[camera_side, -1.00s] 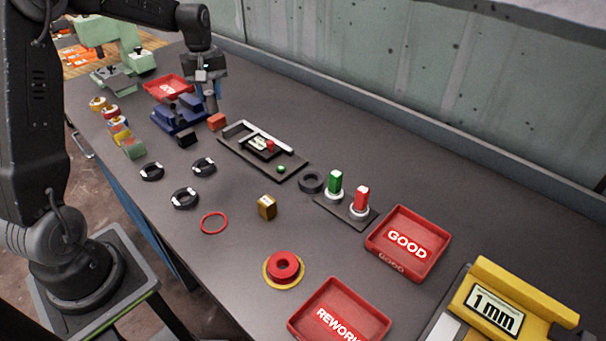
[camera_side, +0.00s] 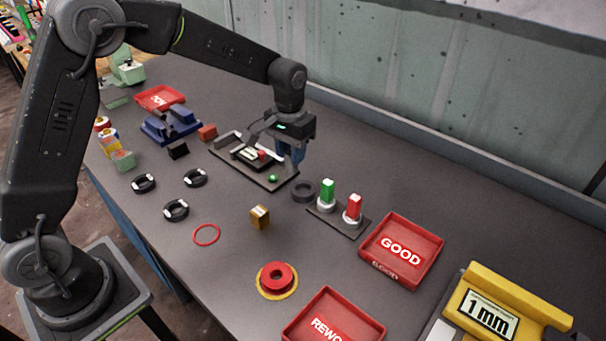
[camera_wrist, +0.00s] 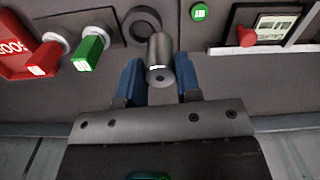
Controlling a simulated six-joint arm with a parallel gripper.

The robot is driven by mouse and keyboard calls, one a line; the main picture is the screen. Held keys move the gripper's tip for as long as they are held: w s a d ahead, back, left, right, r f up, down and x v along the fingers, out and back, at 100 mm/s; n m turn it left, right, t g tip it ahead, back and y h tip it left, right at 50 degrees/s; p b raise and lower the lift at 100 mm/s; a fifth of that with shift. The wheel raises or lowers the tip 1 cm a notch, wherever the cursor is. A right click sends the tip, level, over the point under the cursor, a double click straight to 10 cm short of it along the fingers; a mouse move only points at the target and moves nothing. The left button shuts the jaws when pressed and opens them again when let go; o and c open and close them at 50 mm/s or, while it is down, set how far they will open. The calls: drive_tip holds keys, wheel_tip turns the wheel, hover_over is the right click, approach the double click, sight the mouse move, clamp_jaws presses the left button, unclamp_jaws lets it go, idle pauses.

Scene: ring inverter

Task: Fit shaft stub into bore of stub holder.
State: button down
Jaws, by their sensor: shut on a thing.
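My gripper (camera_wrist: 160,84) has blue jaws shut on a grey metal cylinder, the shaft stub (camera_wrist: 160,56), which sticks out beyond them. In the side view, my gripper (camera_side: 291,152) is over the far right end of the black fixture plate; the stub cannot be made out there. A dark round ring with a central bore, seemingly the stub holder (camera_side: 303,191), lies on the table just right of the plate. In the wrist view, this ring (camera_wrist: 130,31) is just beyond the stub's far end, apparently apart from it.
The black fixture plate (camera_side: 243,172) bears a green button (camera_side: 273,178). A stand with green (camera_side: 327,190) and red (camera_side: 353,207) handled plugs is right of the ring. A red GOOD tray (camera_side: 402,248) lies beyond. A blue vise (camera_side: 170,126) stands farther left.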

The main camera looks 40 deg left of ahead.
drive_tip(key=shift+w+d+f, duration=0.15)
drive_tip(key=shift+d+f, duration=0.3)
drive_tip(key=shift+f, duration=0.5)
drive_tip(key=shift+w+d+f, duration=0.2)
drive_tip(key=shift+d+f, duration=0.25)
drive_tip(key=shift+f, duration=0.5)
drive_tip(key=shift+w+d+f, duration=0.15)
drive_tip(key=shift+d+f, duration=0.3)
drive_tip(key=shift+f, duration=0.5)
drive_tip(key=c, duration=0.8)
unclamp_jaws()
drive_tip(key=shift+f, duration=0.15)
